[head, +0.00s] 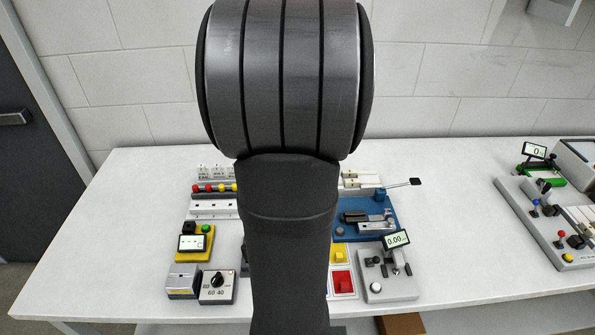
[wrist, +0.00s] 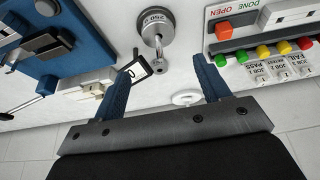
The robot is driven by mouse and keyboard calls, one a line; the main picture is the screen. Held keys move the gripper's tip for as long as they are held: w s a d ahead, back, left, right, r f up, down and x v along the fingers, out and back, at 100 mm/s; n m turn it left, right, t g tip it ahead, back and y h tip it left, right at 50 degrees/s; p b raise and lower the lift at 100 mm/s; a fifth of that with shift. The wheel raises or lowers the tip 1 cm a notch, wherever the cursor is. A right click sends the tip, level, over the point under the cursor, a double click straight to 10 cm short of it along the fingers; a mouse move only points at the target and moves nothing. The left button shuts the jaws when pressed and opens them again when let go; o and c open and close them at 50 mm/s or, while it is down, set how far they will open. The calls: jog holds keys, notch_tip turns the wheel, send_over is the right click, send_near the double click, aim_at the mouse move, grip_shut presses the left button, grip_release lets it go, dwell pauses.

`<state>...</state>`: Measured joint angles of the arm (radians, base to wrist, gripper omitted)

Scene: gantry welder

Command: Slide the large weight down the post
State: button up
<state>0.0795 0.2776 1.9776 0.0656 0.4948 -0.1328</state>
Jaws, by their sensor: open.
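In the wrist view, a round silver weight (wrist: 155,21) with printed marks that look like "250 g" sits at the top centre. A thin metal post (wrist: 159,50) runs from it to a small knobbed end. My gripper (wrist: 162,70) is open, with its two blue fingers spread to the left and right of the post's end. The weight lies beyond the fingertips, and I see no contact. A white ring-shaped disc (wrist: 187,97) shows between the fingers. In the head view my arm hides the weight, the post and my gripper.
In the wrist view, a blue fixture (wrist: 85,20) is at left and a panel with coloured buttons (wrist: 265,52) at right, close to the right finger. A black-framed tag (wrist: 136,69) is near the left finger. The white table (head: 455,220) has free room right of centre.

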jog(key=v, duration=1.2)
jog(key=x, duration=1.7)
jog(key=shift+s, duration=0.1)
